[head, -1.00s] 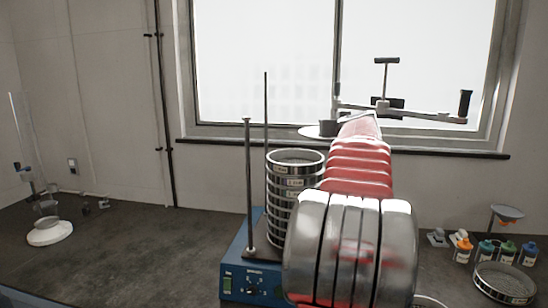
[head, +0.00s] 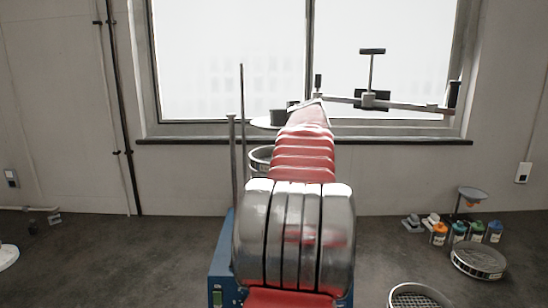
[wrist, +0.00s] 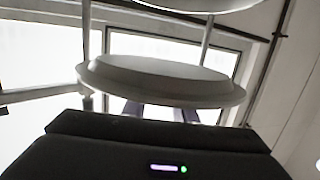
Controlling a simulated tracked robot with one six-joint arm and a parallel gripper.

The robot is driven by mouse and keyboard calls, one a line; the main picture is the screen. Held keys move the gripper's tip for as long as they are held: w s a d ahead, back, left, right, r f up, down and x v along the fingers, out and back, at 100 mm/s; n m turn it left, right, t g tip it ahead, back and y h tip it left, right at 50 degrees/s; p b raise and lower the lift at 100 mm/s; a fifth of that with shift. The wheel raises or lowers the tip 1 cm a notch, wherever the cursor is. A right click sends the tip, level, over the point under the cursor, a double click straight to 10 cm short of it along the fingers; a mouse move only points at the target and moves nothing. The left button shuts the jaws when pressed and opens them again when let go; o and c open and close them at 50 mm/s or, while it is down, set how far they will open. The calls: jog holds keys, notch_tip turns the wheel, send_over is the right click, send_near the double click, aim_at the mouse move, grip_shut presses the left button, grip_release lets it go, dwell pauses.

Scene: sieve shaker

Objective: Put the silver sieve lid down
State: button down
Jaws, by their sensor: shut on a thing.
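The silver sieve lid (head: 263,123) shows as a thin pale disc left of my arm's far end in the head view. In the wrist view the lid (wrist: 160,82) fills the middle, with its wide rim clear. My gripper (wrist: 158,112) is shut on the lid; the fingers are mostly hidden behind its rim. The sieve stack (head: 260,155) is below the lid, largely hidden behind my arm. A gap shows between lid and stack. A pale round edge (wrist: 195,4), probably the stack, shows apart from the lid at the wrist view's top.
Two upright rods (head: 241,110) rise beside the stack from the blue shaker base (head: 220,262). A bar with a T-handle (head: 372,70) is right of my arm's end; its support is unclear. Loose sieves (head: 478,262) and small bottles (head: 475,232) stand on the bench's right. The bench's left is mostly clear.

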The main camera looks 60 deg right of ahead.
jog(key=shift+w+a, duration=0.15)
jog(key=shift+w, duration=0.25)
jog(key=shift+f, duration=2.9)
jog(key=shift+f, duration=2.05)
jog(key=shift+f, duration=0.1)
jog(key=c, duration=1.4)
grip_release()
jog(key=shift+c, duration=0.2)
